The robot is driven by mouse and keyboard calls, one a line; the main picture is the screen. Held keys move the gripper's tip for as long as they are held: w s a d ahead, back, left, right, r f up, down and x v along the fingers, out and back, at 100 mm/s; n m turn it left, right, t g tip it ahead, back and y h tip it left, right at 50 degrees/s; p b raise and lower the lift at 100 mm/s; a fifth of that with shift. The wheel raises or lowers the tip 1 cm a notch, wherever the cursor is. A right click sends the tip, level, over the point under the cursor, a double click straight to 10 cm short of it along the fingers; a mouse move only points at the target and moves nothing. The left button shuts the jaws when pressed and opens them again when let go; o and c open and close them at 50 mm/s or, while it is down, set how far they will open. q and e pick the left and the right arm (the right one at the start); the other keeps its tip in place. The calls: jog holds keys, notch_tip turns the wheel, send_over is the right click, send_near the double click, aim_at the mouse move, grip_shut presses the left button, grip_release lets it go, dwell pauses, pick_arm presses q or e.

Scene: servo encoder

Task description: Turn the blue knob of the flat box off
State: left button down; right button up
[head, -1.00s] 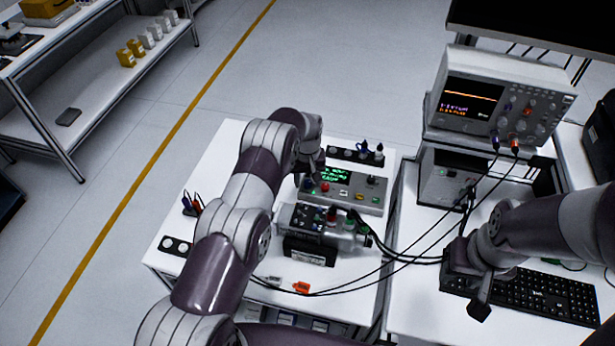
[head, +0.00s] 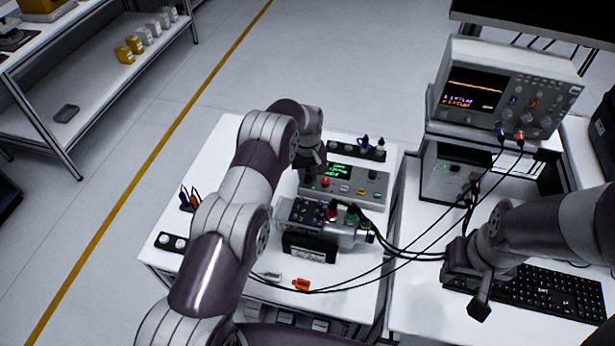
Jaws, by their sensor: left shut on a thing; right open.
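The flat box (head: 368,199) is a grey panel with a green-lit display (head: 342,170), a red button and small coloured buttons. It lies on the white table. My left gripper (head: 309,172) points down at the box's left end, left of the display. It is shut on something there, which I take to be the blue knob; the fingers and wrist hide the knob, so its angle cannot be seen. My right gripper (head: 470,287) is open and empty, over the right-hand table by the keyboard's left end.
A device with red and green plugs (head: 318,222) stands just in front of the flat box. Black cables run from it to the oscilloscope (head: 500,92). A black holder (head: 358,151) sits behind the box. A keyboard (head: 545,292) lies at right.

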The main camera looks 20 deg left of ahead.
pick_arm(q)
jog(key=n+b, duration=0.2)
jog(key=shift+f+n+b, duration=0.25)
jog(key=shift+n+b, duration=0.15)
jog(key=n+b, duration=0.1)
jog(key=n, duration=0.1)
jog(key=shift+r+n+b, duration=0.1)
jog(key=shift+n+b, duration=0.3)
jog(key=shift+r+n+b, duration=0.15)
jog(key=shift+n+b, duration=0.25)
jog(key=shift+n, duration=1.7)
jog(key=c, duration=0.9)
grip_release()
jog(key=shift+r, duration=0.1)
